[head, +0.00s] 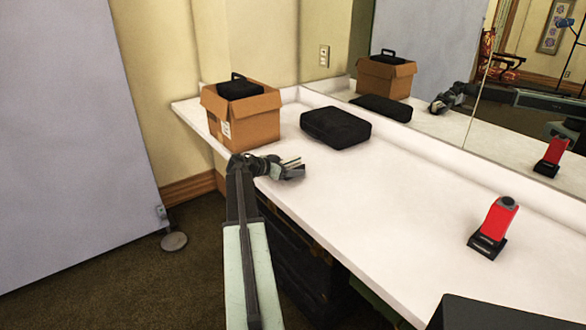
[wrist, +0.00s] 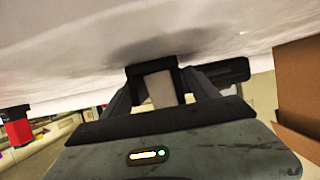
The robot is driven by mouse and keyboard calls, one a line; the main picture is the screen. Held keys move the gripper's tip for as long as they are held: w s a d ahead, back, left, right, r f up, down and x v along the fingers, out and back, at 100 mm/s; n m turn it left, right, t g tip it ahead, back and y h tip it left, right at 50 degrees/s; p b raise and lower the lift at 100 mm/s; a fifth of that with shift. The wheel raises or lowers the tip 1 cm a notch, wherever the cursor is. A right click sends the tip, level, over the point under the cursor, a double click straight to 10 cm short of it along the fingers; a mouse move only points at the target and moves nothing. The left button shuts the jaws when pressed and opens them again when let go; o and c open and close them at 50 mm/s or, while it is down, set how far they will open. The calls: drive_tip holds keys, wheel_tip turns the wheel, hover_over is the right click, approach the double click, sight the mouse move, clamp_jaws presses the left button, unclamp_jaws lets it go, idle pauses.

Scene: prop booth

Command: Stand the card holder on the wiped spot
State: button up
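My gripper (head: 284,170) is over the left part of the white counter, just right of the cardboard box. It is shut on the card holder (head: 293,162), a small dark piece with a pale, green-edged card stack. In the wrist view the card holder (wrist: 158,88) shows as a black and pale block between the dark fingers. That view is rolled, with the counter at the top and a soft shadow beside the holder. I cannot tell whether the holder touches the counter. I cannot make out a distinct wiped spot.
A cardboard box (head: 250,130) with a black case (head: 240,89) in it stands at the counter's left end. A black soft case (head: 336,127) lies behind my gripper. A red and black upright item (head: 494,226) stands at right. A mirror (head: 420,60) backs the counter. The middle is clear.

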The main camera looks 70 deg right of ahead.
drive_tip(key=shift+r, duration=0.1)
drive_tip(key=shift+w+a+r+p, duration=0.1)
drive_tip(key=shift+a+r+p, duration=0.15)
drive_tip(key=shift+p, duration=0.15)
drive_tip(key=p+v, duration=0.4)
drive_tip(key=v, duration=0.6)
drive_tip(key=shift+w+a, duration=0.15)
drive_tip(key=shift+a, duration=0.1)
drive_tip(key=shift+w+a+r, duration=0.15)
drive_tip(key=shift+w+a, duration=0.1)
drive_tip(key=shift+a, duration=0.05)
